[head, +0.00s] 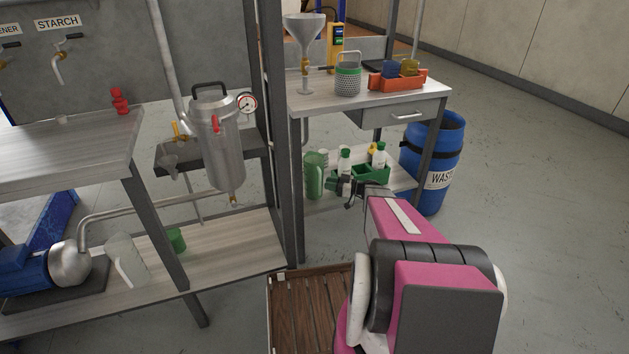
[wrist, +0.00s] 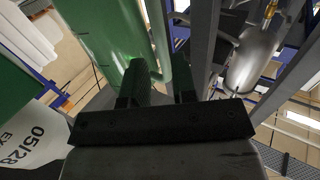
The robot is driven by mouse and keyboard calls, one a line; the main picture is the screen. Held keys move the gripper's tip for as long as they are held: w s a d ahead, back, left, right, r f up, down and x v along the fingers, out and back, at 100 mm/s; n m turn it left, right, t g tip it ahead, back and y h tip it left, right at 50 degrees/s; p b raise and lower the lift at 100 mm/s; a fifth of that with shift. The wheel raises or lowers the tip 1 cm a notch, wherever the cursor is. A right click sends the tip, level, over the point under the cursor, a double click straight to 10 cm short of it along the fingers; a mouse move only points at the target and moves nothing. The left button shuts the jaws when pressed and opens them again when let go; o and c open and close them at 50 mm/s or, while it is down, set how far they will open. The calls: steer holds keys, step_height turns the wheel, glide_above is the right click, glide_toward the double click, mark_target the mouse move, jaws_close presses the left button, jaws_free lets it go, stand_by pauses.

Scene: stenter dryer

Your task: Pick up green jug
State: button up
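The green jug (head: 314,176) stands upright on the lower shelf of the right-hand workbench, beside the bench's front left leg. My gripper (head: 343,186) reaches in at shelf height, just right of the jug. In the wrist view the jug's body (wrist: 98,35) fills the upper left, and its handle (wrist: 160,42) runs down toward the gap between my fingers (wrist: 160,88). The fingers stand apart with a gap between them, one on each side of the handle's line. Whether either finger touches the handle is hard to tell.
A green bottle carrier (head: 373,174) with white bottles stands right of the jug, close to my gripper. A labelled surface (wrist: 35,135) is near at left in the wrist view. The blue waste barrel (head: 436,150) stands right of the bench. The benchtop (head: 325,98) is above.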

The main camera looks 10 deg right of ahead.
mark_target(320, 181)
steer(key=x, duration=0.4)
steer(key=shift+s+a+r, duration=0.1)
steer(key=shift+a+r, duration=0.1)
steer(key=shift+a, duration=0.05)
jaws_close()
steer(key=shift+r, duration=0.15)
step_height(320, 181, up, 10)
steer(key=shift+f, duration=0.1)
stand_by(0.3)
